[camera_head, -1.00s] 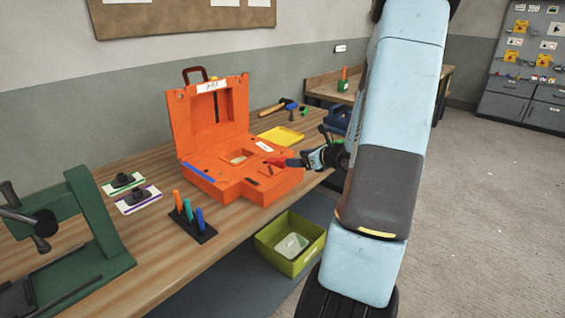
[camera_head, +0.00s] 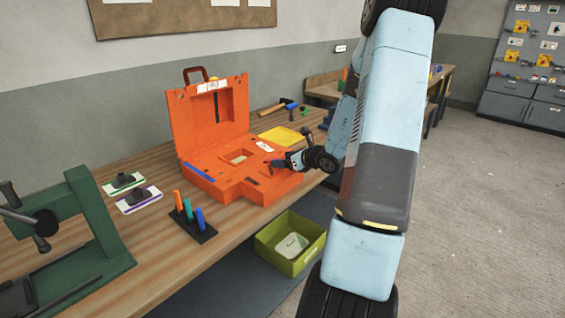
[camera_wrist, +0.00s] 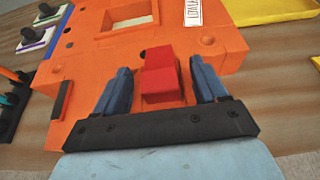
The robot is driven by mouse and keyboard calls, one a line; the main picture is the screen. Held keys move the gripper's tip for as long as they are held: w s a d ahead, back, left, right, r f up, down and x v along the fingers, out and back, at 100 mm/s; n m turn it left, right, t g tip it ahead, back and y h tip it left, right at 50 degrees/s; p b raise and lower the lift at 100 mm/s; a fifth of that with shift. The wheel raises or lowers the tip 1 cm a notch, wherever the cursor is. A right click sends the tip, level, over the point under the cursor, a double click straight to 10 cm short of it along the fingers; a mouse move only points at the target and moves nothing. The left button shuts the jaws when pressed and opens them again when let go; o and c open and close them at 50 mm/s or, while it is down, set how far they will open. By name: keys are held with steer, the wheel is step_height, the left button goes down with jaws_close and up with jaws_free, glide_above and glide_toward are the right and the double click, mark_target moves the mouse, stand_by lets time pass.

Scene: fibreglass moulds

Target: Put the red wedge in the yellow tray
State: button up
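The red wedge (camera_wrist: 161,77) lies between the two blue fingers of my gripper (camera_wrist: 160,68) in the wrist view, over the front part of the orange case (camera_wrist: 85,40). A narrow gap shows on each side of it, so the fingers are apart and do not visibly grip it. In the head view my gripper (camera_head: 278,163) is low at the right front of the orange case (camera_head: 235,192) and hides most or all of the wedge. The yellow tray (camera_head: 281,137) is on the bench behind and right of the case; its edge also shows in the wrist view (camera_wrist: 262,20).
The case's lid stands open at its back. A pen stand (camera_head: 190,222) and two black-handled tools on white plates (camera_head: 138,198) are left of the case. A hammer (camera_head: 277,107) lies behind the tray. A green bin (camera_head: 290,243) sits below the bench's front edge.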

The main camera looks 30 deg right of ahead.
steer(key=c, duration=1.1)
